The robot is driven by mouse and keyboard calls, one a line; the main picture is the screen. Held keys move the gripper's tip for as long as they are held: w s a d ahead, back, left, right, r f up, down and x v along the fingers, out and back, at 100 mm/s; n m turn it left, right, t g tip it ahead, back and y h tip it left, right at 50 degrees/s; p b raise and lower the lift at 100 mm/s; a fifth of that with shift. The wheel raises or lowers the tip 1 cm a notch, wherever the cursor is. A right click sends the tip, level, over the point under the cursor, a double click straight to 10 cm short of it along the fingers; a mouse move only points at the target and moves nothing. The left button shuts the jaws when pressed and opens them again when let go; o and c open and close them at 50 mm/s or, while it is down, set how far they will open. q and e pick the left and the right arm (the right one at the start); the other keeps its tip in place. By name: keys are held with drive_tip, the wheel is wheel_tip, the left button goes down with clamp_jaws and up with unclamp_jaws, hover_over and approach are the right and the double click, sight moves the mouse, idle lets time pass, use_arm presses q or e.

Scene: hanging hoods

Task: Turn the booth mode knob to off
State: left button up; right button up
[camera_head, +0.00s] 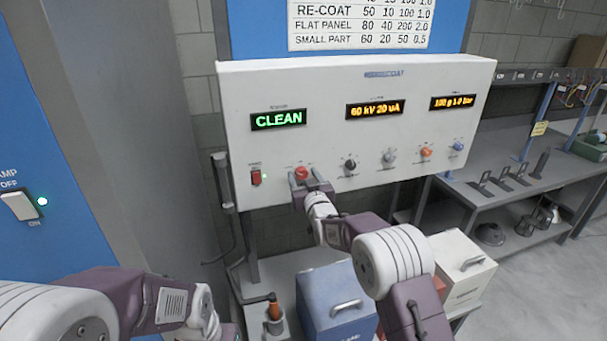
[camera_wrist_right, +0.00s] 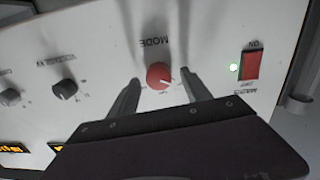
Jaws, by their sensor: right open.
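The booth mode knob (camera_head: 301,173) is a small red round knob on the white control panel (camera_head: 330,145). In the right wrist view the red knob (camera_wrist_right: 159,76) sits beside the label MODE, with a pale mark on its face. My right gripper (camera_head: 311,184) is at the panel, its fingers on either side of the knob. In the wrist view the open fingers (camera_wrist_right: 158,90) show a gap to the knob on both sides. The mode display (camera_head: 278,119) reads CLEAN in green. My left arm shows at the lower left; its gripper fingers are not visible.
A red rocker switch (camera_head: 256,177) with a green light is just left of the knob. Black, grey, orange and blue knobs (camera_head: 388,156) line the panel to the right. A blue box (camera_head: 335,300) and a white box (camera_head: 462,262) stand below. A grey bench (camera_head: 520,180) is at right.

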clamp_jaws()
drive_tip(key=shift+f+m+b, duration=0.2)
drive_tip(key=shift+m+b, duration=0.4)
drive_tip(key=shift+b, duration=0.3)
drive_tip(key=m+b, duration=0.5)
drive_tip(key=shift+d, duration=0.15)
drive_tip(key=shift+r+m+b, duration=0.1)
drive_tip(key=shift+m+b, duration=0.7)
drive_tip(key=shift+m, duration=0.4)
drive_tip(key=shift+w+r+m+g+b, duration=0.1)
drive_tip(key=shift+m+g+b, duration=0.35)
drive_tip(key=shift+m, duration=0.85)
